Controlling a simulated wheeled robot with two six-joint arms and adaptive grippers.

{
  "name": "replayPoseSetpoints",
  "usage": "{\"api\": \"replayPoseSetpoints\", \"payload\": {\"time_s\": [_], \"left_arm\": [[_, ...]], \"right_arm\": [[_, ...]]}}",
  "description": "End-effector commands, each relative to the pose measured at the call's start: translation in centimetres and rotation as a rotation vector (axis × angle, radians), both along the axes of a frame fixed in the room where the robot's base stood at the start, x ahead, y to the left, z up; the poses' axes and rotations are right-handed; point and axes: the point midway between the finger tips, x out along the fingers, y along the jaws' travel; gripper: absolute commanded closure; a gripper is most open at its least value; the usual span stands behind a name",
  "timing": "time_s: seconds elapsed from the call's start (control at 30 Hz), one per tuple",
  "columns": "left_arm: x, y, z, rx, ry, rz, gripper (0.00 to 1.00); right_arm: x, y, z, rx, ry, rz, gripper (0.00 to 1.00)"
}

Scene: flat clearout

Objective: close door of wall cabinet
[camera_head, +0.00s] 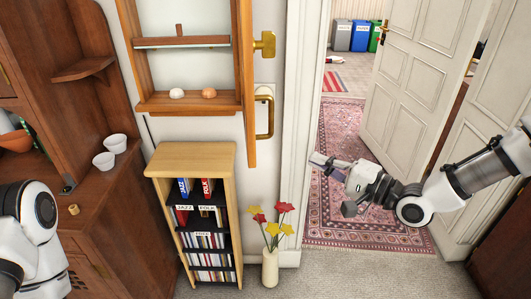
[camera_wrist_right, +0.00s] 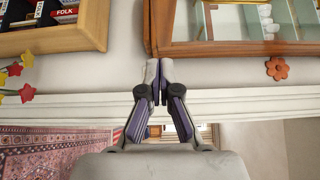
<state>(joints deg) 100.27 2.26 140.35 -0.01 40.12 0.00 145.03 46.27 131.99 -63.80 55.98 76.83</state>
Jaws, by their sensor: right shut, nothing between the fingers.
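The wall cabinet (camera_head: 185,102) hangs at the upper middle of the head view, with its inside and a shelf in sight. Its wooden door (camera_head: 248,90) stands swung out on the right side, seen nearly edge-on, with a brass handle (camera_head: 268,117) facing right. My right gripper (camera_head: 322,161) is shut and empty, apart from the door and to the right of its lower end. In the right wrist view its closed fingertips (camera_wrist_right: 152,72) appear just below a wood-framed glass panel (camera_wrist_right: 235,42); contact cannot be told. Of my left arm only a link shows, at lower left.
A low bookcase (camera_head: 194,152) stands beneath the cabinet, with a vase of flowers (camera_head: 270,268) beside it. A brown hutch (camera_head: 95,205) with white cups fills the left. A doorway with a red rug (camera_head: 340,215) opens at right; its white door (camera_head: 412,90) stands open.

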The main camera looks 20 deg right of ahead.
Motion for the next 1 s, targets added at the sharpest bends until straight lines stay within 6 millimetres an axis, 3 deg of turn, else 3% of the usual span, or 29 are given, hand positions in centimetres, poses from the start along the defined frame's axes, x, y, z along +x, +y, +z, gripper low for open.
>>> {"api": "replayPoseSetpoints", "payload": {"time_s": [0.17,0.57,0.73,1.0], "left_arm": [[0.0,0.0,0.2,0.000,0.001,0.001,0.60],[0.0,0.0,2.1,0.000,0.001,0.001,0.60],[0.0,0.0,3.2,0.000,0.001,0.001,0.60],[0.0,0.0,3.3,0.000,0.001,0.001,0.60]], "right_arm": [[1.5,1.3,-0.1,-0.009,0.003,0.006,1.00],[8.0,6.2,0.1,-0.007,0.002,0.008,1.00],[8.2,9.0,0.1,-0.005,0.005,0.006,1.00],[8.4,9.8,-0.1,-0.001,0.003,0.002,1.00]]}}
